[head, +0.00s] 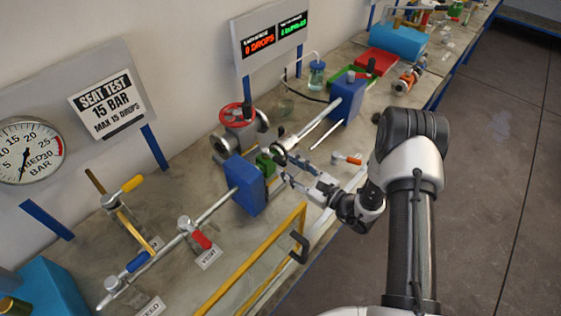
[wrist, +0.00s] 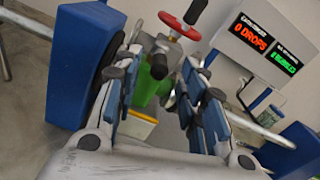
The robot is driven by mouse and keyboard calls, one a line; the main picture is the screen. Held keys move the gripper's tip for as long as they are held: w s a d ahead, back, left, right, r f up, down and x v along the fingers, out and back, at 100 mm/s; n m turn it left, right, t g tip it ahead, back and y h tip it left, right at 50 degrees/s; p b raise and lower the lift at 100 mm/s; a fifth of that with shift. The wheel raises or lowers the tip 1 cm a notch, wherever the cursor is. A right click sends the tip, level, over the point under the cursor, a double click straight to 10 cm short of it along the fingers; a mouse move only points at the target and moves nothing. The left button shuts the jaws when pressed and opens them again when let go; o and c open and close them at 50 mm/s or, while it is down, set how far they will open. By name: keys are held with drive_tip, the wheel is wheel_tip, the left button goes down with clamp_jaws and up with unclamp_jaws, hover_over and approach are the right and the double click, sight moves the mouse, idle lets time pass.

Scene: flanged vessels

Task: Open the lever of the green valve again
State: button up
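The green valve (head: 265,163) sits between blue blocks on the test rig, beside the large grey flanged valve. In the wrist view its green body (wrist: 148,82) lies between my fingers, with a dark rounded knob or stem end in front of it. I cannot clearly make out its lever. My gripper (head: 280,166) is open, with its fingertips close to the green valve. In the wrist view my gripper (wrist: 163,68) has a wide gap between the fingers and nothing clamped. I cannot tell whether a finger touches the valve.
A blue block (head: 246,185) stands left of my gripper, with another (head: 347,97) beyond. A red handwheel (head: 237,114) rises behind. An orange-handled piece (head: 346,158) lies right of my gripper. A yellow frame (head: 265,260) with a black handle stands at the bench front.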

sight(286, 165)
drive_tip(key=shift+x, duration=2.15)
drive_tip(key=shift+c, duration=0.3)
clamp_jaws()
